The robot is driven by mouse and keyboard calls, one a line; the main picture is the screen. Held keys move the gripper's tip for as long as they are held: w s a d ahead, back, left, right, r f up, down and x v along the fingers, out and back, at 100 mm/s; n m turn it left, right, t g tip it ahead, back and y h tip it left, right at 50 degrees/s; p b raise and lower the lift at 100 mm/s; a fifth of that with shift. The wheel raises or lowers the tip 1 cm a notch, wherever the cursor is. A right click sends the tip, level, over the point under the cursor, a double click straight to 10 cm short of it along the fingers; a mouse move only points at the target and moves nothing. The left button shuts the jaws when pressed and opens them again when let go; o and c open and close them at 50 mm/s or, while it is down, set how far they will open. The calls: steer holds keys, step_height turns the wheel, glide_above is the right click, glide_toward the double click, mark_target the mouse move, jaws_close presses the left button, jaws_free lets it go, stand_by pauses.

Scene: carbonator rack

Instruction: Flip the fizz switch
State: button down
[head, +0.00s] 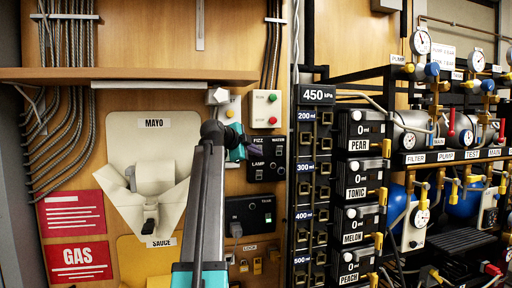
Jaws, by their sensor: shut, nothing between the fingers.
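A black switch panel (268,172) is on the wooden wall right of the picture's middle left. It carries a FIZZ label (258,140) at its upper left and a LAMP label lower down, with small switches and knobs. The position of the fizz switch is too small to tell. My gripper (240,152), teal and dark, is at the end of my raised arm, at the panel's upper left edge in the picture. It is shut and empty. It partly covers the area beside the FIZZ label; whether it touches the panel cannot be told.
A box with green and red buttons (266,108) is above the panel. Another black panel (250,216) is below. A beige MAYO dispenser (120,155) hangs left. A wooden shelf (130,75) juts out above. A black rack (318,97) stands close on the right.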

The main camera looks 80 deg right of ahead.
steer(key=shift+w+d+f, duration=0.15)
steer(key=shift+d+f, duration=0.1)
steer(key=shift+d, duration=0.1)
